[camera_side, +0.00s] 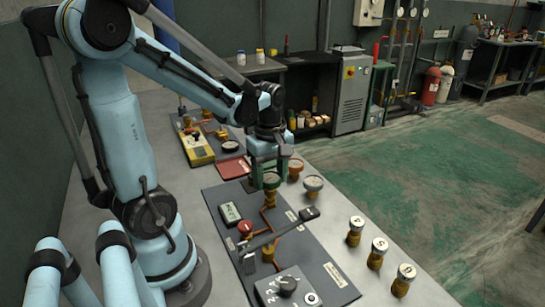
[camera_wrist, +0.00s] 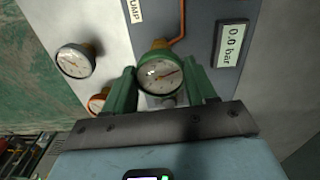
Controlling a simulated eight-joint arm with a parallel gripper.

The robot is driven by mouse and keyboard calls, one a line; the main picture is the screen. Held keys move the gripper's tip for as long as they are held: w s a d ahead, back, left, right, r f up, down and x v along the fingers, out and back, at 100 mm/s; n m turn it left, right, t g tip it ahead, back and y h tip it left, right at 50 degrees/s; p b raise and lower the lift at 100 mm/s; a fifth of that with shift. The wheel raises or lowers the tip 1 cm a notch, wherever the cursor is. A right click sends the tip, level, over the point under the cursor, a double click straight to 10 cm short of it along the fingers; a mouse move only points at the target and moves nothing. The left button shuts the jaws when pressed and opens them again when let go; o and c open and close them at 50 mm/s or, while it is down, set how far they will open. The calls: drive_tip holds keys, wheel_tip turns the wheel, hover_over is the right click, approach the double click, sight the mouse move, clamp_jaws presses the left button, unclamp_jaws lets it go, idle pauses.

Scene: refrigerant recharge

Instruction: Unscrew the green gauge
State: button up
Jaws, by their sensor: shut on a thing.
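The green gauge (camera_wrist: 160,73) has a white dial with a needle and a green rim. It sits between the two green fingers of my gripper (camera_wrist: 160,68) in the wrist view, one finger on each side. In the side view my gripper (camera_side: 267,170) points down over the gauge (camera_side: 271,181), which stands on a brass fitting on the dark panel (camera_side: 216,193). My gripper is shut on the gauge. The fingers partly cover the gauge in the side view, and whether its thread is still engaged cannot be told.
An orange gauge (camera_side: 295,167) and a grey gauge (camera_side: 313,184) stand close to the right. A digital display (camera_wrist: 232,45) reads 0.0 bar. A red knob (camera_side: 245,228), a black-ended lever (camera_side: 309,213) and a grey box (camera_side: 287,288) occupy the panel. Three brass cylinders (camera_side: 378,252) stand at right.

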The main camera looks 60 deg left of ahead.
drive_tip(key=shift+r, duration=1.95)
